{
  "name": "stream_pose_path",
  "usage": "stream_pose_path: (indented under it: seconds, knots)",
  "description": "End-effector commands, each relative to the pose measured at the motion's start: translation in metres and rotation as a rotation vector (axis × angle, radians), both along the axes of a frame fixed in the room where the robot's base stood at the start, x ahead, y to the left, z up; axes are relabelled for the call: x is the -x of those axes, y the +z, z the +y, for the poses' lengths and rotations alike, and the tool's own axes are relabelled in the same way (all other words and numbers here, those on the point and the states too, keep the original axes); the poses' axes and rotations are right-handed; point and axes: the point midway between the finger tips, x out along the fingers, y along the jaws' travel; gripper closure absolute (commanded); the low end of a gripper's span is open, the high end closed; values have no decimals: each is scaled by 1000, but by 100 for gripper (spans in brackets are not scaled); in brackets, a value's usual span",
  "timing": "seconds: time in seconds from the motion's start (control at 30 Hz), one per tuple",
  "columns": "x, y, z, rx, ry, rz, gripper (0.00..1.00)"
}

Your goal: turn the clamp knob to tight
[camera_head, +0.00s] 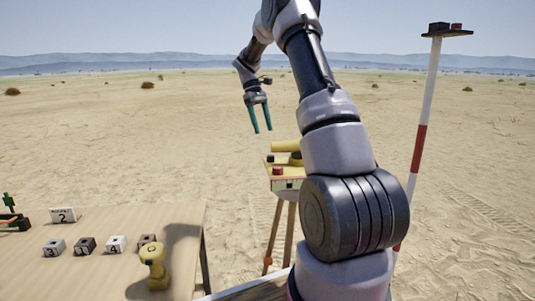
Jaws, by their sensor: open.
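A yellow instrument with a tube on top (286,146) sits on a tripod (274,232) near the middle of the view. A red knob-like part (277,170) and a dark round part (296,159) show on it. I cannot tell which of them is the clamp knob, or its turn position. My gripper (262,131) has two teal fingers pointing down, spread apart and empty. It appears above and slightly left of the instrument, with a gap between them in the picture. My arm hides the instrument's right side.
A red-and-white pole (417,150) with a small platform (447,32) stands right.

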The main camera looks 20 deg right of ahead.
Motion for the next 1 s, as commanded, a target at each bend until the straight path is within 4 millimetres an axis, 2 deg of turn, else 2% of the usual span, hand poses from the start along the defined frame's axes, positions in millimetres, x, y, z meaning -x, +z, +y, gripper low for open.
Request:
stream_pose_path:
  seconds: [0.4, 0.53, 0.7, 0.97, 1.0]
  knots:
    - [27, -66, -8, -1, -1, 2, 36]
    - [34, -83, -10, 0, -1, 1, 36]
    - [38, -94, -11, -1, -1, -1, 36]
    - [38, -95, -11, 0, -2, -1, 36]
    - [38, -95, -11, 0, -2, -1, 40]
